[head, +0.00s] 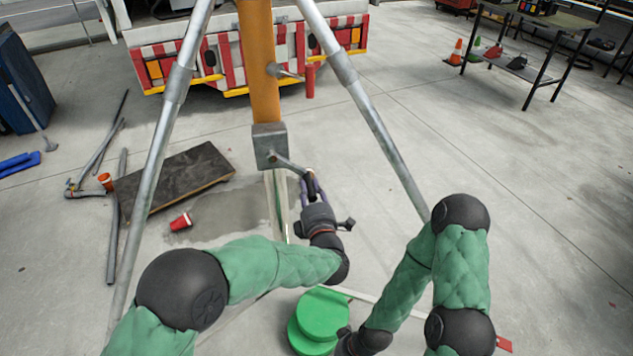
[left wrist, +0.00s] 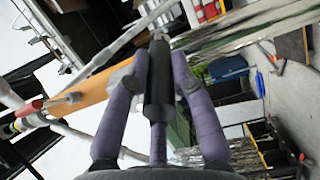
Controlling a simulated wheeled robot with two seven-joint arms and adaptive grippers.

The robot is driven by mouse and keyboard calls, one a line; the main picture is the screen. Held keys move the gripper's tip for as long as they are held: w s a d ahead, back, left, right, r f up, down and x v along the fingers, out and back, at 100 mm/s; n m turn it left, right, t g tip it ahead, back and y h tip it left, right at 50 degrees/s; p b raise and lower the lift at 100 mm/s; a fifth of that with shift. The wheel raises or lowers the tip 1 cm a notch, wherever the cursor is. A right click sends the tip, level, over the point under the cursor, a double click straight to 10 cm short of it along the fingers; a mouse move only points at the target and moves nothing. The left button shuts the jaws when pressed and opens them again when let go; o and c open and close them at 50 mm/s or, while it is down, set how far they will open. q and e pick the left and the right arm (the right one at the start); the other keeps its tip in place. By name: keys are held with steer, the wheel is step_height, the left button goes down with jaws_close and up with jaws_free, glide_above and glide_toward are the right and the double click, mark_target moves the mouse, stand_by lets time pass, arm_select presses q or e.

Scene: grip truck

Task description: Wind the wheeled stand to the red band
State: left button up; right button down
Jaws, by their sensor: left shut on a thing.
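The stand has an orange column (head: 258,70) between silver legs (head: 168,110). A grey gearbox (head: 270,146) on the column carries a crank arm (head: 290,166). My left gripper (head: 309,188) is shut on the crank's dark handle (left wrist: 158,85), with purple fingers on both sides of it in the left wrist view. That view also shows the orange column (left wrist: 95,93) with a red part (left wrist: 28,108) beside yellow and green ones at its far end; I cannot tell whether this is the red band. My right gripper (head: 345,342) is low beside a green disc, its fingers unclear.
The green round disc (head: 322,315) is below my left forearm. A dark board (head: 175,178), red cups (head: 181,221) and metal pipes (head: 117,215) lie at left. A red-and-white striped truck rear (head: 215,62) stands behind.

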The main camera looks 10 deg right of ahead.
arm_select(q)
steer(key=shift+o, duration=0.2)
steer(key=a+f, duration=0.3)
steer(key=f, duration=0.1)
steer(key=shift+s+a, duration=0.25)
steer(key=shift+s, duration=0.1)
steer(key=shift+o, duration=0.3)
steer(key=shift+a+f, duration=0.2)
steer(key=shift+a, duration=0.55)
steer(key=shift+a+f, duration=0.2)
steer(key=shift+a, duration=0.55)
steer(key=o, duration=1.1)
steer(key=shift+r, duration=0.25)
steer(key=shift+r, duration=0.1)
steer(key=s, duration=0.6)
steer(key=s+d+p, duration=0.1)
steer(key=s, duration=0.2)
steer(key=shift+s, duration=0.4)
